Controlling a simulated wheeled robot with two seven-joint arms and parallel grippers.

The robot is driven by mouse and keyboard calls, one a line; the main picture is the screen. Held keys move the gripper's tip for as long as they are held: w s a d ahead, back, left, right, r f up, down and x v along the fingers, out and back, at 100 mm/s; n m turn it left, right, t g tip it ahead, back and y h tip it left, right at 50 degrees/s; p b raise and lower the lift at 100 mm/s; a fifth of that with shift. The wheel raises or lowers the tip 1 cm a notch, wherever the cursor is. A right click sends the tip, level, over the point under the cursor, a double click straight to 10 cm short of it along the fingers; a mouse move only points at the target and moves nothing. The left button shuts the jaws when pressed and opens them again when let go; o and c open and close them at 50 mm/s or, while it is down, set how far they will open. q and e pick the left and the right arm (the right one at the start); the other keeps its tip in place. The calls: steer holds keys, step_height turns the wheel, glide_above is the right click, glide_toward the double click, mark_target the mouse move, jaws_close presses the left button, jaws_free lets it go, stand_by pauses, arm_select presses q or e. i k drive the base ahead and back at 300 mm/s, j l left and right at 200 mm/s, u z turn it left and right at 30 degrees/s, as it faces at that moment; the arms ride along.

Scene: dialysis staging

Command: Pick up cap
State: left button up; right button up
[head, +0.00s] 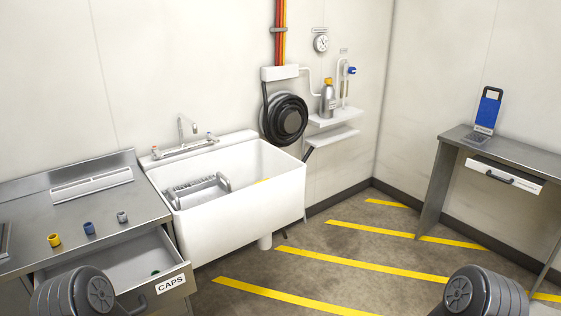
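A small green cap (155,273) lies inside the open drawer (118,262) labelled CAPS, near its front right. The drawer is pulled out below the left steel counter. Three small fittings stand on that counter: a yellow one (54,240), a blue one (89,228) and a grey one (122,217). I cannot tell whether these are caps too. Dark rounded links of my two arms show at the bottom left and bottom right. Neither gripper's fingers are in view. My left arm link hides part of the drawer front.
A white sink (240,208) with a metal rack (197,190) in it stands right of the counter. A steel table (512,150) with a blue device (488,110) and a drawer (505,176) is at right. The yellow-striped floor between is clear.

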mark_target(54, 240)
steer(key=u, duration=1.25)
